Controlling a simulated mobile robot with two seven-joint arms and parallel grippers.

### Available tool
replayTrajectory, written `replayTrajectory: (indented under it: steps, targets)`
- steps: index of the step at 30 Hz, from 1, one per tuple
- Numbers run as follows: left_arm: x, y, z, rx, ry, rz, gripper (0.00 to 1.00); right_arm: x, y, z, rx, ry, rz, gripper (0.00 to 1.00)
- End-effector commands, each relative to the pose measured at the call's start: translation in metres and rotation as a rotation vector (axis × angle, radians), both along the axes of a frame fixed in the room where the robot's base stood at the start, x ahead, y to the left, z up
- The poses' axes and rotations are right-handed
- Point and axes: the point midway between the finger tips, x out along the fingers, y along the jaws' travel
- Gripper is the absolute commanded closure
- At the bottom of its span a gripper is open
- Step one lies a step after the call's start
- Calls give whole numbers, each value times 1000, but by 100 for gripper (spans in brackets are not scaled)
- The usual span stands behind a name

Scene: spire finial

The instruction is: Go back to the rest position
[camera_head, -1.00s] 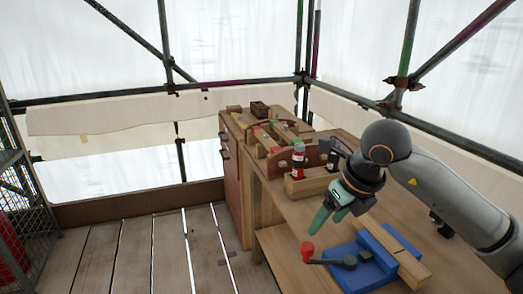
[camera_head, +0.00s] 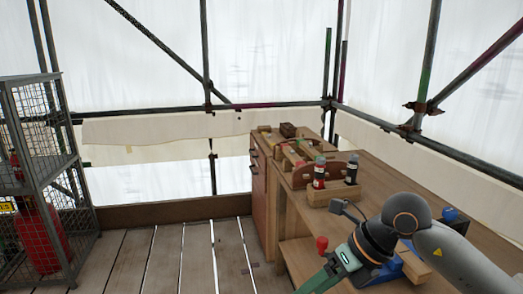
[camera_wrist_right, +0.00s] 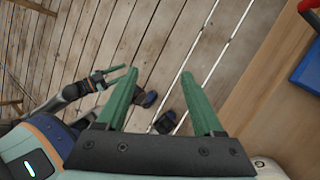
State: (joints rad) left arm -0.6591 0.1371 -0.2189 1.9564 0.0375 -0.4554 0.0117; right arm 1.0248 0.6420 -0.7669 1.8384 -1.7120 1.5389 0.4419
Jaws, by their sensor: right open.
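My right arm comes in from the right in the head view. Its gripper (camera_head: 318,286) points down and left at the bottom edge, in front of the bench, with its tips partly cut off. In the right wrist view the two green fingers (camera_wrist_right: 158,73) are spread apart with nothing between them, above the plank floor. My left gripper (camera_wrist_right: 120,75) shows small at the left of the wrist view, with green fingers; whether they are apart is unclear. It is not in the head view.
The wooden workbench (camera_head: 385,185) carries a blue vise (camera_head: 385,272) with a red-knobbed handle (camera_head: 321,243), partly behind my right arm. A wooden block holds red (camera_head: 319,175) and dark (camera_head: 352,170) bottles. A wire cage (camera_head: 45,170) stands left. The plank floor (camera_head: 185,255) is clear.

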Motion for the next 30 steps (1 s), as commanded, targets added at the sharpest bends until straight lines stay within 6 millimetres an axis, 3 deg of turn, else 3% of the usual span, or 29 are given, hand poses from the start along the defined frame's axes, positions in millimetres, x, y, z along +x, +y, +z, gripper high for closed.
replayTrajectory:
  steps: [1,5,9,14,18,20,22,25,28,30]
  targets:
    - [4,1,7,1,-8,2,50,-13,20,-2,97,48,33,31]
    - [8,3,17,3,-20,5,50,-43,69,5,401,179,78,31]
    - [6,4,24,5,-16,8,50,-64,106,31,787,345,30,31]
    - [2,7,31,8,-11,12,50,-57,111,61,1209,536,-170,31]
    - [-3,9,36,9,-5,17,50,-31,85,59,1518,696,-471,31]
    - [-5,10,39,11,-1,19,50,-19,69,46,1627,763,-632,31]
    - [-6,12,41,13,3,22,50,-9,46,21,1729,839,-844,31]
    - [-6,15,45,18,5,26,50,-5,12,-29,1823,944,-1183,31]
    - [-6,16,51,19,4,29,50,-22,-21,-94,1848,1044,-1553,31]
    - [-6,17,55,20,0,31,50,-45,-39,-139,1823,1109,-1805,31]
